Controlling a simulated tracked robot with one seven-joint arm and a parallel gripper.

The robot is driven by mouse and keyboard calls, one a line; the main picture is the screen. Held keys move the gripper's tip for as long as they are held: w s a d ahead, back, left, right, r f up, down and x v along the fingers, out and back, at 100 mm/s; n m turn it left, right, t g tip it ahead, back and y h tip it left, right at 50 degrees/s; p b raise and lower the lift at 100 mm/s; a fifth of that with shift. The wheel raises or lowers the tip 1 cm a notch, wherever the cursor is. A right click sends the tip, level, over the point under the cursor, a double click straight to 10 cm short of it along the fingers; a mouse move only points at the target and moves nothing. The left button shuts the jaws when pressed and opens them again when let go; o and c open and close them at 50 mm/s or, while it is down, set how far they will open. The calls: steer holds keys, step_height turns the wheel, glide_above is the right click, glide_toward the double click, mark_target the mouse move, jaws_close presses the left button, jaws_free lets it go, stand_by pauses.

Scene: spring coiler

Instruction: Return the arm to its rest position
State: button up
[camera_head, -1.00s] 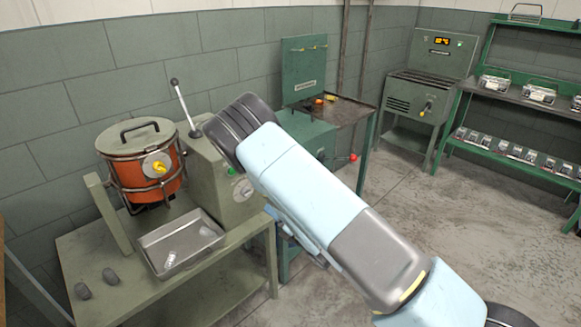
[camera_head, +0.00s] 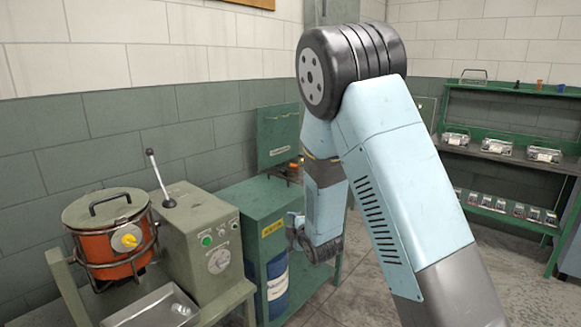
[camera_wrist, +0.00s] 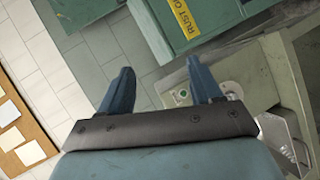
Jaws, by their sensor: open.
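My gripper (camera_wrist: 160,88) shows in the wrist view with its two blue fingers spread apart and nothing between them. In the head view my arm is bent, with its elbow raised high in the upper middle. The forearm hangs down behind the upper arm in front of the green cabinet (camera_head: 255,214). The gripper end is small and partly hidden there, near the cabinet's right side. In the wrist view the cabinet, with its yellow label (camera_wrist: 181,18), is at the top beyond the fingers, in a tilted view.
The orange pot (camera_head: 108,246) and a grey-green machine with a lever (camera_head: 196,232) stand on the bench at left. A metal tray (camera_head: 135,312) lies in front. A blue drum (camera_head: 278,286) is in the cabinet. Green shelves (camera_head: 508,156) stand at right. Floor shows between.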

steer(key=s+d+r+m+g+h, duration=0.2)
steer(key=s+d+r+m, duration=0.4)
steer(key=d+r, duration=0.25)
steer(key=s+d+r+m+g+h, duration=0.2)
steer(key=s+d+r+m, duration=0.3)
steer(key=d+r, duration=0.3)
steer(key=s+d+r+m+g, duration=0.1)
steer(key=s+d+r+m, duration=0.2)
steer(key=s, duration=0.9)
steer(key=s+d+r+m+g+h, duration=0.1)
steer(key=s+m, duration=0.5)
steer(key=s, duration=0.7)
step_height(320, 180, up, 4)
steer(key=shift+s+d+f+g, duration=0.25)
steer(key=shift+d+g, duration=0.55)
steer(key=shift+d, duration=0.4)
